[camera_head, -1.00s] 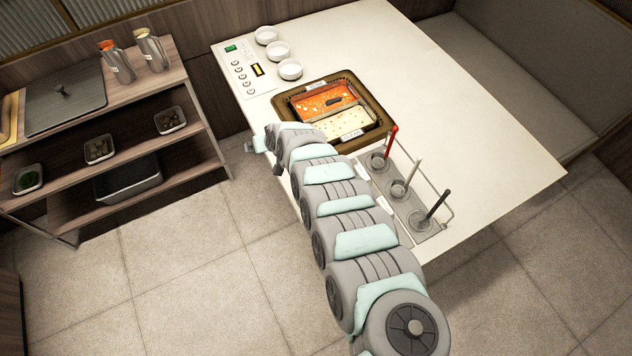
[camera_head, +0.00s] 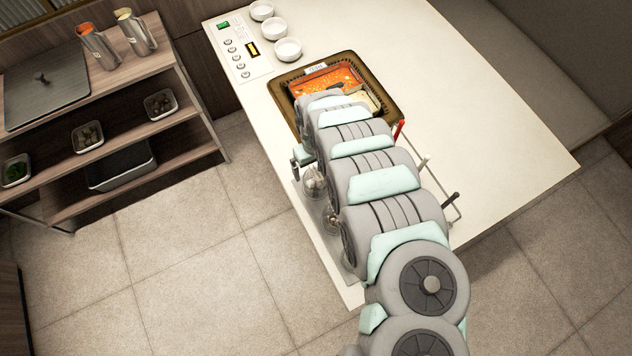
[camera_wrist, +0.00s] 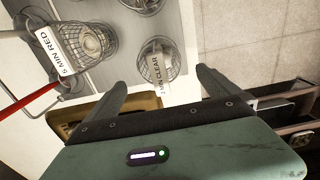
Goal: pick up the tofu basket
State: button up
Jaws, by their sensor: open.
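Wire baskets sit in a metal rack at the table's left edge. In the wrist view, the basket (camera_wrist: 95,42) at upper left has pale contents, a "5 MIN RED" card in front of it and a red handle (camera_wrist: 30,101) close by. A second basket (camera_wrist: 172,62) is partly behind a card ending in "MIN CLEAR" (camera_wrist: 156,72); a third (camera_wrist: 143,3) is cut off at the top. I cannot tell for sure which holds tofu. My gripper (camera_wrist: 161,84) is open and empty, its fingers apart on either side of the "CLEAR" card. The arm hides much of the rack in the head view.
A divided pot of red and pale broth stands in a brown frame (camera_head: 283,99) beyond the rack. White bowls (camera_head: 288,49) and a control panel (camera_head: 240,62) are at the back. A shelf (camera_head: 190,140) with containers stands left. The table's right side is clear.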

jog(key=f, duration=0.4)
jog(key=shift+s, duration=0.4)
jog(key=shift+w+d+f, duration=0.1)
jog(key=shift+f, duration=0.45)
jog(key=shift+c, duration=0.4)
jog(key=c, duration=1.5)
jog(key=shift+r, duration=0.1)
jog(key=shift+c, duration=0.2)
notch_tip(320, 180, up, 20)
jog(key=p, duration=0.4)
jog(key=shift+p, duration=0.35)
